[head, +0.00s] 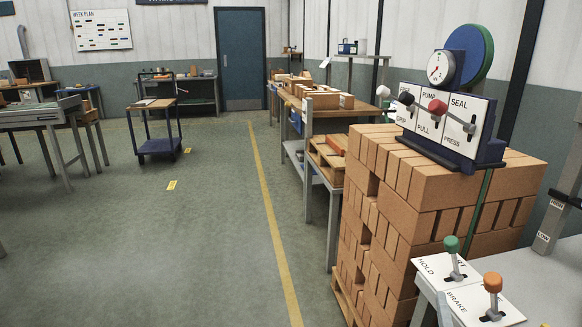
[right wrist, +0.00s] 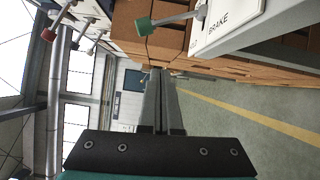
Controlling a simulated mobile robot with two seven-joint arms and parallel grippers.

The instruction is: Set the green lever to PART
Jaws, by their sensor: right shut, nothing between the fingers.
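The green lever (head: 451,244) stands on a white plate (head: 430,271) at the near right of the head view. Its stem is near upright with the knob leaning slightly left. HOLD is printed left of it; the label on its right is partly covered and reads "ART". The green knob also shows in the right wrist view (right wrist: 144,26), beyond and to one side of my fingertips, apart from them. My right gripper (right wrist: 160,76) is shut and empty; only a small grey part shows at the bottom of the head view (head: 443,309). My left gripper is out of view.
An orange lever (head: 493,283) on a BRAKE plate stands close beside the green one on the grey bench (head: 552,290). Stacked bricks (head: 420,190) rise just behind, topped by a panel (head: 440,125) with several levers.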

